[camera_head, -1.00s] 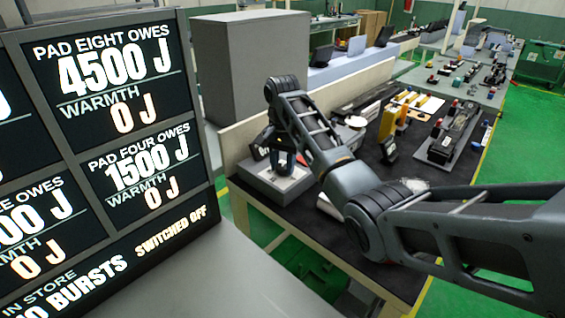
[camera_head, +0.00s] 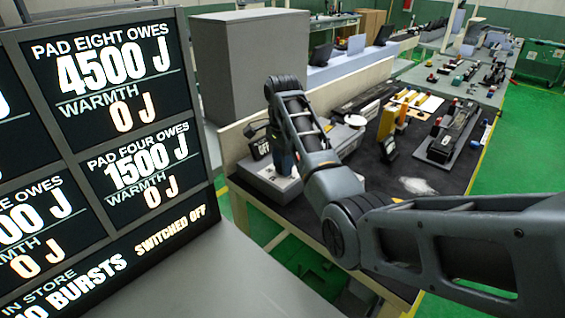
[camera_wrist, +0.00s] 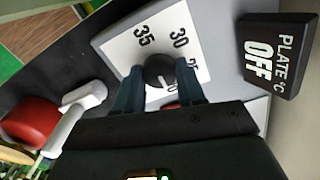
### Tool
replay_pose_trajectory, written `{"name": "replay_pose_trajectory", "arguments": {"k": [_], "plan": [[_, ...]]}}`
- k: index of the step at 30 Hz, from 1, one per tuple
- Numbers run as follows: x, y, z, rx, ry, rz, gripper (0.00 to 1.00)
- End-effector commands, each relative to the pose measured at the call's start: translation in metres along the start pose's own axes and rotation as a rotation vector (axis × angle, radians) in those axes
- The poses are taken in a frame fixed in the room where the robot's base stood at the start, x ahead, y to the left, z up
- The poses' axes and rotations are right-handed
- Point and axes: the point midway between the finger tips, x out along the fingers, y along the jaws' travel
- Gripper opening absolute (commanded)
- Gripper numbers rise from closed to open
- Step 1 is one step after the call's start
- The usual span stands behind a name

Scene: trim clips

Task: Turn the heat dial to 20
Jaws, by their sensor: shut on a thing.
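The heat dial is a black round knob (camera_wrist: 158,70) on a white face plate (camera_wrist: 185,35) printed with 35, 30 and a partly covered 25. The 20 mark is not visible. My gripper (camera_wrist: 158,82) is shut on the knob, with one blue finger on each side. A pale pointer line on the knob shows between the fingers, partly hidden. In the head view my gripper (camera_head: 284,163) reaches down to the grey dial box (camera_head: 262,184) and hides the knob. A black display (camera_wrist: 275,55) beside the dial reads PLATE °C OFF.
A red round object (camera_wrist: 30,122) and a white piece (camera_wrist: 65,125) lie left of the dial box in the wrist view. The black bench (camera_head: 430,186) holds several devices to the right. A large readout board (camera_head: 110,130) stands at left, showing SWITCHED OFF.

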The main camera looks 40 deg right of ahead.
Motion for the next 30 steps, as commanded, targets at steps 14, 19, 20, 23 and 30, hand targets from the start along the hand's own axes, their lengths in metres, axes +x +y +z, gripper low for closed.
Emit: {"name": "replay_pose_trajectory", "arguments": {"k": [14,19,20,23,30], "plan": [[-0.0016,-0.0004,-0.0017,0.012,0.002,-0.003,0.43],[-0.0011,-0.0003,-0.0011,0.01,0.001,-0.002,0.59],[-0.001,-0.0003,-0.001,0.01,0.001,-0.002,0.62],[-0.0008,-0.0002,-0.0007,0.009,0.001,-0.001,0.65],[-0.0039,-0.0006,-0.0005,0.008,0.001,-0.002,0.65]]}}
